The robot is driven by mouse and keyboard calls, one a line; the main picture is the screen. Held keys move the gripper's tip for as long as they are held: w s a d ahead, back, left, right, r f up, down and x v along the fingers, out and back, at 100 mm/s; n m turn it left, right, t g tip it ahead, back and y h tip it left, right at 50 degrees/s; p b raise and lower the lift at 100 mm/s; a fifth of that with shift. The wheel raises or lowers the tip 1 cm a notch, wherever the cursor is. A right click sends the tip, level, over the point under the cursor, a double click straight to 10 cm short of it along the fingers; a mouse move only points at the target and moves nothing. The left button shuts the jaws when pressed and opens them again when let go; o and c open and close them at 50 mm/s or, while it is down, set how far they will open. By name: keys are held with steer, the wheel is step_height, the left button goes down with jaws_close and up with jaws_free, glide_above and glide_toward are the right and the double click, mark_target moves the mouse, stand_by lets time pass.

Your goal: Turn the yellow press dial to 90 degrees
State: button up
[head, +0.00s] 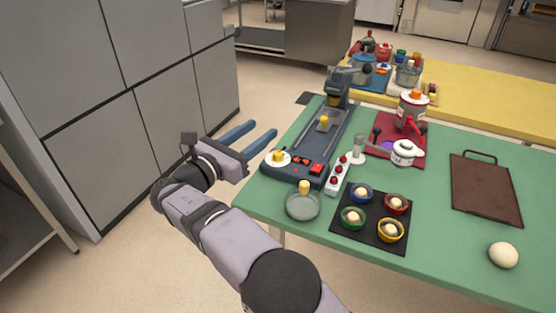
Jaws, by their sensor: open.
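The yellow dial (278,156) is a small knob on a round white plate, at the front left corner of a dark blue-grey press (309,160) on the green table. Which way the dial points is too small to tell. My gripper (264,128) has two blue fingers, spread apart with nothing between them. It is off the table's left edge, above and slightly left of the dial in the picture. The fingers point to the right and do not appear to touch the dial.
The press has red buttons and another yellow knob. Beside it are a red-switch strip (338,176), a glass dish (302,207), a black mat (344,235) with several small bowls, a white pot (403,154), a brown board (485,190) and a dough ball (503,255). Grey cabinets stand left.

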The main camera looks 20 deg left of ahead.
glide_toward(278, 152)
steer(key=x, duration=0.2)
steer(key=shift+w+d, duration=0.1)
steer(key=shift+w, duration=0.15)
steer(key=shift+p+x, duration=0.5)
steer(key=shift+x, duration=3.15)
steer(key=shift+f, duration=0.1)
steer(key=c, duration=1)
steer(key=shift+m+h+b, duration=0.3)
steer(key=shift+h+b, duration=0.2)
steer(key=shift+b, duration=0.1)
steer(key=shift+m+g+h+b, duration=0.4)
steer(key=shift+h+b, duration=0.1)
steer(key=shift+b, duration=0.2)
